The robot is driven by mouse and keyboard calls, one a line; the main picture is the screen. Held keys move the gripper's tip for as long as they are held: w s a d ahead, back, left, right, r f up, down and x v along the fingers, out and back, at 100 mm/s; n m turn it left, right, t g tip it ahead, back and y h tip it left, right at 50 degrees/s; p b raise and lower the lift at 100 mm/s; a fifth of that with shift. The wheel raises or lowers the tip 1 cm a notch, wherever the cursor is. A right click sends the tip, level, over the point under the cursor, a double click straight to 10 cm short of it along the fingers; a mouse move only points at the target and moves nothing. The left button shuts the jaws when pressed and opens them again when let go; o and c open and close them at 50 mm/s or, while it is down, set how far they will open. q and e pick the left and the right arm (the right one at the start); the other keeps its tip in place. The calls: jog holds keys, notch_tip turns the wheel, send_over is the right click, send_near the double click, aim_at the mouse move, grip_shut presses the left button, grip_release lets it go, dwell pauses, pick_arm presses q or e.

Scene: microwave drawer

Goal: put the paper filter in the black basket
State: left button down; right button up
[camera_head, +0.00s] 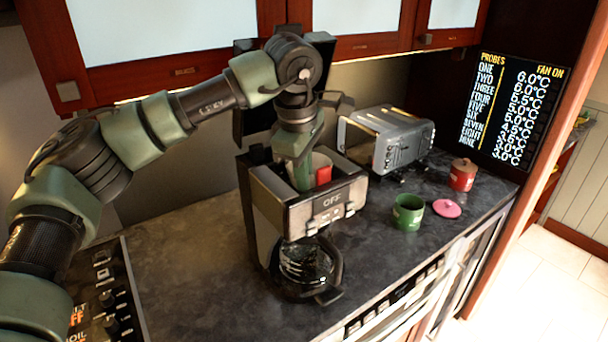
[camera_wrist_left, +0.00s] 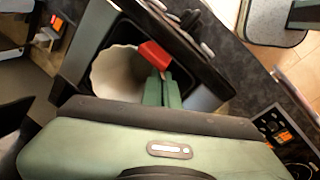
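The paper filter (camera_wrist_left: 115,75) is a white, wavy-rimmed cup in the left wrist view. It appears to lie within the dark opening of the black basket (camera_wrist_left: 122,32) at the top of the coffee maker (camera_head: 268,205), though its depth there is unclear. My left gripper (camera_head: 312,180) points down into that opening, and its green fingers (camera_wrist_left: 163,88) are at the filter's right side in the wrist view. A red piece (camera_wrist_left: 155,56) shows at the fingers. I cannot tell whether the fingers touch or grip the filter. My right gripper is not in view.
A glass carafe (camera_head: 303,262) sits under the coffee maker. A grey toaster (camera_head: 388,138), a green mug (camera_head: 408,212), a pink lid (camera_head: 446,208) and a red jar (camera_head: 462,175) stand to the right. Cabinets (camera_head: 345,18) hang above. Free counter (camera_head: 195,270) lies at left.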

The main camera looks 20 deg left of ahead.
pick_arm(q)
jog(key=shift+s+f, duration=0.15)
jog(key=shift+f, duration=0.05)
jog(key=shift+a, duration=0.1)
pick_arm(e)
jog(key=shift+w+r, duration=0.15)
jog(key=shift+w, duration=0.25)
pick_arm(q)
jog(key=c, duration=2)
grip_release()
jog(key=shift+f, duration=0.1)
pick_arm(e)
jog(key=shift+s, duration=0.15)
